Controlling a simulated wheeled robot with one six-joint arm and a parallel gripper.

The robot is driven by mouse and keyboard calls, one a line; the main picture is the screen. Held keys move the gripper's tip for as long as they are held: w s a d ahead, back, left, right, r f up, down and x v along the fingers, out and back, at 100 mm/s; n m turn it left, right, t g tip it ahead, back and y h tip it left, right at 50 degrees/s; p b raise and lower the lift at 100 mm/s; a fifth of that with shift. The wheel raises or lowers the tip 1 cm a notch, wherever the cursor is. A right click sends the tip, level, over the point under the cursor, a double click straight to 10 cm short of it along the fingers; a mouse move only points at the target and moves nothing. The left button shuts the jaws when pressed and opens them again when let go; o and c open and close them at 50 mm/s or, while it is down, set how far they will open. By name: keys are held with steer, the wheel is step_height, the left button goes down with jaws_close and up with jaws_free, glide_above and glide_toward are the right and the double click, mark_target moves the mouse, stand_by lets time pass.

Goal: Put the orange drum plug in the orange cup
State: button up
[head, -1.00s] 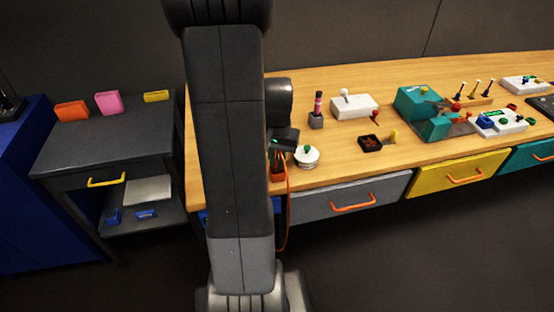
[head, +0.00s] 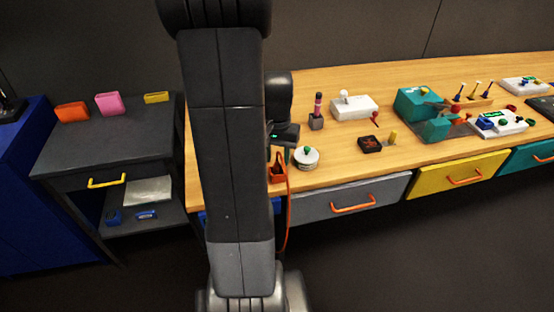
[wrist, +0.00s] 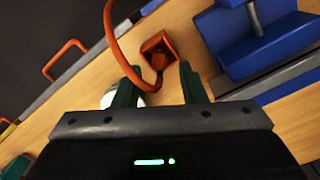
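The orange cup (head: 278,175) stands near the table's front edge, just right of my arm in the head view. It also shows in the wrist view (wrist: 148,42), with its opening facing the camera. The orange drum plug (wrist: 158,62) appears to be inside the cup, though its lower part is hidden. An orange cable (wrist: 120,50) loops beside the cup and hangs over the table edge in the head view. My gripper (wrist: 155,74) has its two green fingers apart, above the cup, with no object visibly clamped between them. The fingertips are hard to see in the head view.
A white round knob base with a green ball (head: 306,157) stands close right of the cup. A blue block (wrist: 260,50) lies right of the fingers in the wrist view. A holder (head: 316,121) and white joystick box (head: 354,106) stand behind.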

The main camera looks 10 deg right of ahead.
step_height(320, 180, up, 10)
steer(key=shift+p, duration=0.3)
step_height(320, 180, down, 12)
steer(key=shift+r+b, duration=0.1)
steer(key=shift+b, duration=0.35)
steer(key=shift+r, duration=1.7)
